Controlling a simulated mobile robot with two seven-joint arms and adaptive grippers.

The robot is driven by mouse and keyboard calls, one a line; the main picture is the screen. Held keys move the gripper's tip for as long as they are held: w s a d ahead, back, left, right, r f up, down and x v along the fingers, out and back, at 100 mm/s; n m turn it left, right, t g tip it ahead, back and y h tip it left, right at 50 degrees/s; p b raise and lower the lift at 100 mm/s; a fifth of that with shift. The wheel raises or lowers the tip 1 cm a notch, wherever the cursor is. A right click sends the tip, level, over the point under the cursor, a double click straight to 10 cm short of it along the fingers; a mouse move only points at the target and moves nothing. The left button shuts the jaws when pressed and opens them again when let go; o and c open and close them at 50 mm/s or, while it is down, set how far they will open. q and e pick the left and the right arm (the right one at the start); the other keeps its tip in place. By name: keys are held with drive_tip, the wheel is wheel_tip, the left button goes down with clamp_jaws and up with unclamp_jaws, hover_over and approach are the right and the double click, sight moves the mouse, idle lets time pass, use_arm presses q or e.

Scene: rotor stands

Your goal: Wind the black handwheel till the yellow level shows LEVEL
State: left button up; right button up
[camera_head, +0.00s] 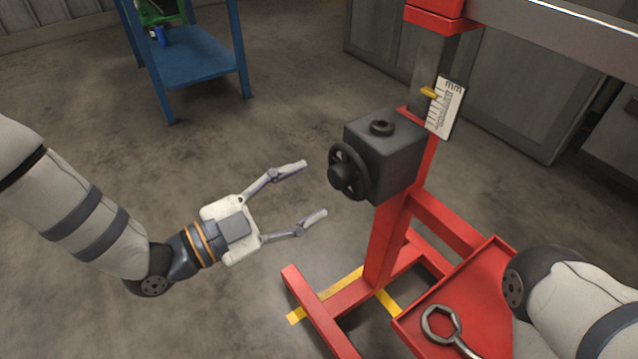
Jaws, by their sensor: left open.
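The black handwheel (347,172) sits on the left face of a dark grey gearbox (388,155) on the red stand (384,240). My left gripper (315,189) is open and empty, just left of the handwheel and apart from it, its fingers pointing towards it. A white scale plate (446,106) with dark marks stands at the upper right of the gearbox. A yellow pointer (429,92) lies against the scale's upper part. The lettering is too small to read, and I see no yellow level vial. My right arm enters at the lower right; its gripper is out of view.
A red tray (479,318) with a ring spanner (440,322) is at the lower right, near my right arm. The stand's feet spread over yellow floor tape (345,285). A blue shelf unit (200,62) stands at the back left. A steel beam (560,28) crosses the upper right.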

sight(333, 180)
use_arm(q)
drive_tip(key=x, duration=0.5)
drive_tip(key=shift+w+d+b, duration=0.15)
drive_tip(key=shift+d+b, duration=0.05)
drive_tip(key=shift+b, duration=0.15)
drive_tip(key=c, duration=1.2)
drive_tip(key=shift+o, duration=0.2)
drive_tip(key=shift+n, duration=0.3)
